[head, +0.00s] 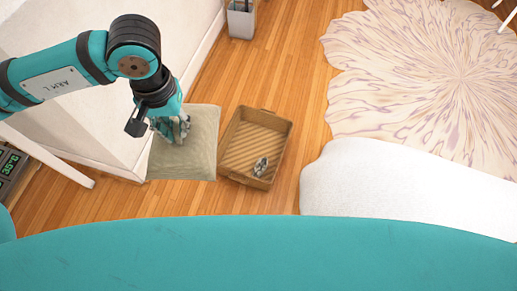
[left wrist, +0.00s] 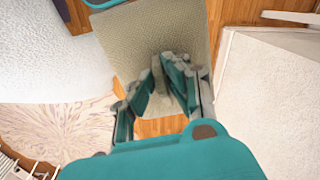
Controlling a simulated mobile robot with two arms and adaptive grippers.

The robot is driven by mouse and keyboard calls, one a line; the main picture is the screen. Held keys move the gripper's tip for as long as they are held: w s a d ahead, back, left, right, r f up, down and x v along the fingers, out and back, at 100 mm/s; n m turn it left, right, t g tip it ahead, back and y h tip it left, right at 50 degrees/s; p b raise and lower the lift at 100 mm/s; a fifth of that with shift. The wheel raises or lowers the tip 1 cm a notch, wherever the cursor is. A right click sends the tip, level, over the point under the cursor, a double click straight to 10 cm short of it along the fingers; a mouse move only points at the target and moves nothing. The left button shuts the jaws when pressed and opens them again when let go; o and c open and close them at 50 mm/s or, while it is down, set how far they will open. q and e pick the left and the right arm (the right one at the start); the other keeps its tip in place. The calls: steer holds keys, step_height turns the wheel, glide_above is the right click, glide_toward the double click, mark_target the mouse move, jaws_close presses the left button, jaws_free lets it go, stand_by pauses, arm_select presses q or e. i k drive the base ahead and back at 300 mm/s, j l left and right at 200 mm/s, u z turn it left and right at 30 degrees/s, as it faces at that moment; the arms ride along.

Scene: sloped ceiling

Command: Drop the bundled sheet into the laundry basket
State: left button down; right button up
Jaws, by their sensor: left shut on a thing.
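The bundled sheet (head: 201,148) is a beige-green, roughly square, textured bundle left of the basket in the head view. It also fills the upper middle of the left wrist view (left wrist: 150,35). My left gripper (head: 180,133) is over its upper left part, with its fingers (left wrist: 163,78) closed on it. I cannot tell how high the sheet is above the floor. The laundry basket (head: 248,142) is a tan, open, rectangular one on the floor just right of the sheet. A small grey patterned item (head: 261,166) lies in its near end. My right gripper is not in view.
A white wall (head: 120,105) stands close on the left of the sheet. A grey bin (head: 241,20) is against the wall at the back. A petal-shaped patterned rug (head: 430,65) and a white fluffy surface (head: 400,190) lie to the right. Wood floor (head: 300,90) is clear beyond the basket.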

mark_target(247, 153)
steer(key=i+l+z, duration=0.1)
steer(key=i+l, duration=0.2)
steer(key=i, duration=0.15)
steer(key=i+l+z, duration=0.15)
steer(key=i, duration=0.3)
steer(key=l, duration=0.1)
